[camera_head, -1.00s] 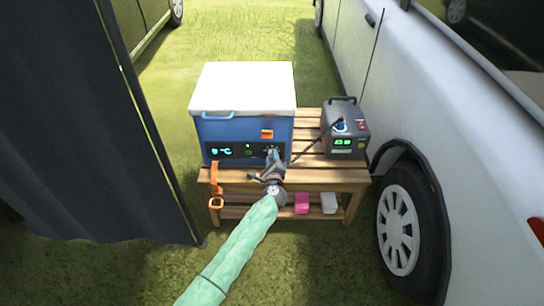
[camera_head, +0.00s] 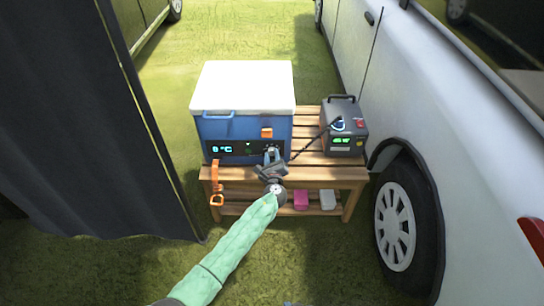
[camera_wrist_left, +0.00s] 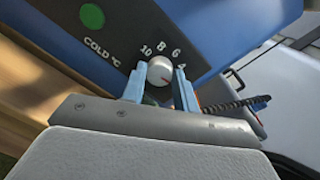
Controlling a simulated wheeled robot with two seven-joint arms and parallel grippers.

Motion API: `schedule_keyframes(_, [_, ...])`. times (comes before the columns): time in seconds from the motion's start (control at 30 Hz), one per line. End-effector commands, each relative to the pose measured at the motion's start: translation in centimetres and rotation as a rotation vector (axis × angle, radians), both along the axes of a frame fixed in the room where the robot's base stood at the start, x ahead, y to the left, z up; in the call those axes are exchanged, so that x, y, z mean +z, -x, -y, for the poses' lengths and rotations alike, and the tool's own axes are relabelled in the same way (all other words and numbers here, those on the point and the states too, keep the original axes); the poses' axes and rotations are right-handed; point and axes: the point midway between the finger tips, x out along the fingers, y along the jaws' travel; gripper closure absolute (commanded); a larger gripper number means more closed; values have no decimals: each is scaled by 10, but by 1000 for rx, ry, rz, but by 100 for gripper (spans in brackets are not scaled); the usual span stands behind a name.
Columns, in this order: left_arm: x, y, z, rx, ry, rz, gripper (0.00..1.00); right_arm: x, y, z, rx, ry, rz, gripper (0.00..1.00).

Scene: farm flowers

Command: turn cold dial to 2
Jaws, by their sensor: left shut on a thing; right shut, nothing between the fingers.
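My left gripper (camera_wrist_left: 157,85) is shut on the dial, with one light-blue finger on each side. The head view shows this gripper (camera_head: 272,156) at the panel's right end. My right gripper cannot be made out.
The blue cooler (camera_head: 245,128) with white lid stands on a slatted wooden bench (camera_head: 310,172). A grey power unit (camera_head: 343,128) sits right of it, its cable running towards the cooler. An orange strap (camera_head: 216,180) hangs at left. A dark curtain (camera_head: 75,130) and white van (camera_head: 460,130) flank the bench.

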Motion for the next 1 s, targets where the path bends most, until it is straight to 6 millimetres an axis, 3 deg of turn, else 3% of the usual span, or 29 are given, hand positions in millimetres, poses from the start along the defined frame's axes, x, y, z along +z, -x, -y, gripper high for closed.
schedule_keyframes(0.23, [-2, 1, 1, -2, -1, -3, 93, 0, -1, 0, 0, 0, 1, 100])
schedule_keyframes(0.27, [-2, 1, 1, -2, -1, -3, 69, 0, -1, 0, 0, 0, 1, 100])
schedule_keyframes(0.37, [-2, 1, 1, -2, 0, -3, 49, 0, -1, 0, 1, 0, 1, 100])
schedule_keyframes(0.73, [-1, 5, 0, -1, 0, -2, 49, 1, -2, 0, 0, 1, 2, 100])
schedule_keyframes(1.0, [-1, 42, 2, 0, 1, -2, 49, 1, -2, 0, 1, 0, 1, 100])
